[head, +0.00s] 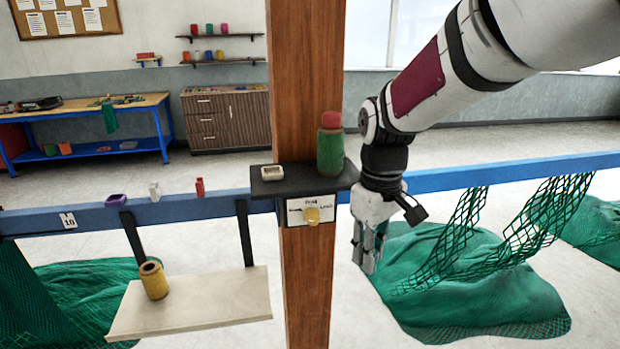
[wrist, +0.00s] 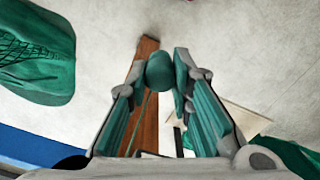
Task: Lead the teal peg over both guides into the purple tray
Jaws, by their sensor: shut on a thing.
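My gripper (head: 368,258) hangs point-down to the right of the wooden post, in front of the blue beam. In the wrist view its fingers (wrist: 164,85) are shut on the teal peg (wrist: 159,70), whose rounded end shows between the tips. A thin teal cord (wrist: 139,120) runs from the peg back toward the gripper's base. The purple tray (head: 116,200) sits on the beam at the far left. A white guide (head: 155,192) and a red guide (head: 199,187) stand on the beam between the tray and the post. The peg is hard to make out in the head view.
The wooden post (head: 305,90) stands between my gripper and the guides. Its black shelf (head: 284,188) holds a green bottle (head: 330,148) and a small beige tray (head: 272,171). A hanging board (head: 200,308) carries a yellow spool (head: 153,281). Green netting (head: 470,290) lies below my gripper.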

